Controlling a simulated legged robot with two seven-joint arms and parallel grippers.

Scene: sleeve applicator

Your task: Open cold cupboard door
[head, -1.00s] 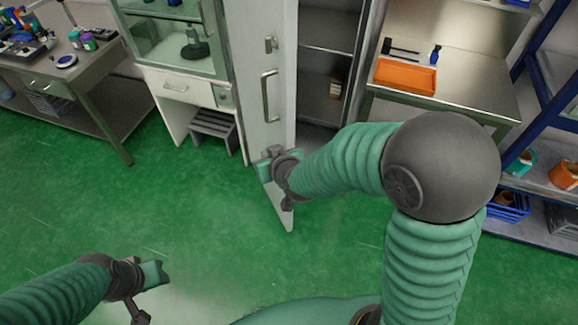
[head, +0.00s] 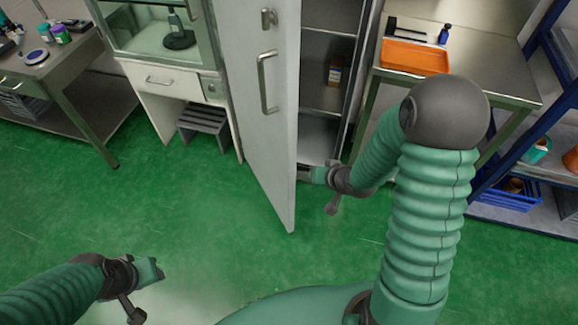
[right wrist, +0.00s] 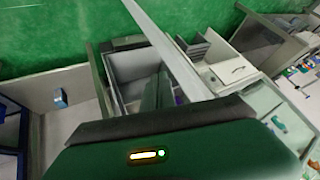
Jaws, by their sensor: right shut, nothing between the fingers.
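The cold cupboard's white door (head: 262,140) stands partly open, swung out over the floor, with its metal handle (head: 267,82) on the face turned left. Its edge shows as a pale strip in the right wrist view (right wrist: 168,45). The grey cupboard interior (head: 325,95) is visible to the right of the door. My right gripper (head: 306,173) is shut and empty, low by the door's free edge on its inner side; I cannot tell whether it touches. My left gripper (head: 152,271) hangs over the floor at lower left, away from the door; its finger gap is unclear.
A glass-fronted cabinet (head: 160,55) and a grey step stool (head: 204,122) are left of the door. A steel table (head: 480,85) with an orange tray (head: 415,57) stands right of the cupboard. A blue shelf rack (head: 535,125) is at far right. Green floor in front is clear.

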